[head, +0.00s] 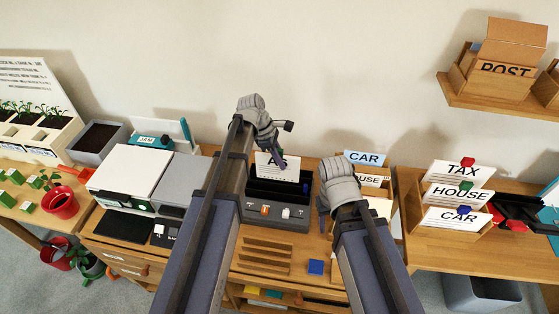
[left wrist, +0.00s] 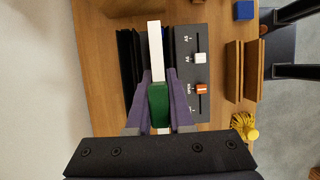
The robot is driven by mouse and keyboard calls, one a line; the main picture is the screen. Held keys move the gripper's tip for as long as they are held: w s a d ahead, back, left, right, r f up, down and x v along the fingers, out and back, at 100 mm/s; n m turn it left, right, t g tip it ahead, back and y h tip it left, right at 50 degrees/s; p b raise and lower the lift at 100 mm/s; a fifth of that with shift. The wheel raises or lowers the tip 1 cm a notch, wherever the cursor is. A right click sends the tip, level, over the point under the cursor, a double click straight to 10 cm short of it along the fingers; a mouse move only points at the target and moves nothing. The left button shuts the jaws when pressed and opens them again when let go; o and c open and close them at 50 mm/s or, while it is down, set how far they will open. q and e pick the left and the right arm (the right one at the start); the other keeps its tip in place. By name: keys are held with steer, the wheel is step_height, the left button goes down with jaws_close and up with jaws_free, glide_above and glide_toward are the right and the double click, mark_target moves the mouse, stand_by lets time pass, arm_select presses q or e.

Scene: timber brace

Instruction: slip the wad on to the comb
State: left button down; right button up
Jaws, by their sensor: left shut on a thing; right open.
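The wad (head: 277,168) is a white sheet-like stack, with a row of small dark marks near its lower edge, standing upright over the black machine (head: 275,212) in the head view. My left gripper (head: 281,160) is shut on its green grip piece (left wrist: 158,105); in the left wrist view the wad (left wrist: 156,50) shows edge-on as a white strip between the dark walls of the machine (left wrist: 190,122). The comb cannot be made out; the wad and machine walls may hide it. Whether the wad touches it cannot be told. My right gripper (head: 322,222) is open and empty, right of the machine.
A slotted wooden rack (head: 262,258) and a blue block (head: 316,267) lie in front of the machine. A white-topped unit (head: 130,170) stands to the left. Card boxes, one marked CAR (head: 366,158), stand close on the right. A yellow knobbed thing (left wrist: 245,127) shows in the left wrist view.

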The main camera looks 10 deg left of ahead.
mark_target(281, 179)
arm_select(q)
steer(key=shift+f+b, duration=2.4)
steer(key=shift+f+b, duration=2.85)
steer(key=shift+b, duration=0.05)
steer(key=c, duration=1.1)
jaws_free()
steer(key=shift+r, duration=0.1)
steer(key=shift+c, duration=0.2)
steer(key=o, duration=0.9)
steer(key=shift+r, duration=0.15)
